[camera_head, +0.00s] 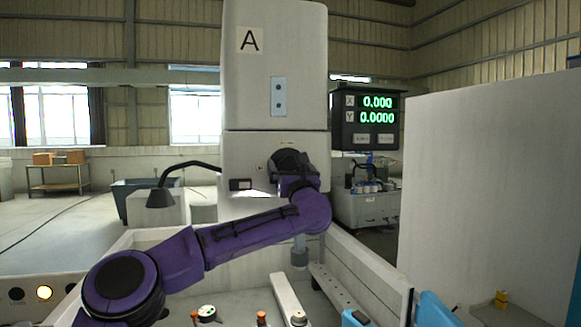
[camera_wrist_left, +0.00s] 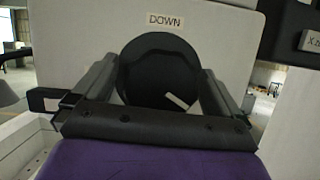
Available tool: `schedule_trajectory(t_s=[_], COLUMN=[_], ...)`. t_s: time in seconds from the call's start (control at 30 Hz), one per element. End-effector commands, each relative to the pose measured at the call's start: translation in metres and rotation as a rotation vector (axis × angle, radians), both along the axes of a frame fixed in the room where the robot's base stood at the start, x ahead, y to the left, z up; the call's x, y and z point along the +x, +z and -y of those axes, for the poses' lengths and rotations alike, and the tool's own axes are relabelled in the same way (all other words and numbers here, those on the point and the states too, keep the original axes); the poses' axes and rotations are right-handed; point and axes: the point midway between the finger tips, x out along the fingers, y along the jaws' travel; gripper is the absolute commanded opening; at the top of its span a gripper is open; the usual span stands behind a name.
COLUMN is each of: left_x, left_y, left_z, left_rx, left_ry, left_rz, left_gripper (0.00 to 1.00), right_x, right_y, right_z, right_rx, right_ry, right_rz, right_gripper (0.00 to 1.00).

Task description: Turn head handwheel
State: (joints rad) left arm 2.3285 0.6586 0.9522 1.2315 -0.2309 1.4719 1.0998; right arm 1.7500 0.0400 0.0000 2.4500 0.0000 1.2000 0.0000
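The head handwheel (camera_wrist_left: 160,62) is a black round wheel on the pale machine head, below a DOWN label, in the left wrist view. A pale bar lies across its lower right part. In the head view the wheel (camera_head: 291,158) is mostly hidden by my wrist. My left gripper (camera_wrist_left: 158,75) faces the wheel, its two fingers wide apart, one on each side of the rim. The fingertips look very close to the rim; I cannot tell whether they press on it. In the head view my left gripper (camera_head: 292,172) is at the machine head. My right gripper is out of view.
A lamp (camera_head: 160,197) on a bent black arm stands left of the head. A readout (camera_head: 366,118) hangs to the right. Below my arm are the tank's wall (camera_head: 365,270) and a vertical nozzle (camera_head: 299,252). A large pale panel (camera_head: 485,180) stands at the right.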

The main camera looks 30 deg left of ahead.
Motion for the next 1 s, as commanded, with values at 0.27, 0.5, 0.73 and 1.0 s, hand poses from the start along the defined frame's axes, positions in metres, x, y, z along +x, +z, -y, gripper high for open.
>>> schedule_trajectory(t_s=[0.27,0.5,0.73,1.0], left_x=[0.0,0.0,0.0,0.0], left_y=[0.0,0.0,-0.001,0.001], left_z=[0.0,0.0,0.0,0.0], left_rx=[0.001,0.024,0.108,0.268], left_ry=[0.0,0.001,0.0,0.0], left_rz=[-0.001,-0.026,-0.125,-0.311], left_gripper=[0.49,0.49,0.49,0.49], right_x=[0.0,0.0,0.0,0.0], right_y=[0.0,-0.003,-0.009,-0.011], right_z=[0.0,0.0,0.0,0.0], right_rx=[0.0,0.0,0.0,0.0], right_ry=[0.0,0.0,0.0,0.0], right_rz=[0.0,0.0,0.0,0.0], right_gripper=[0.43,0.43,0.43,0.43])
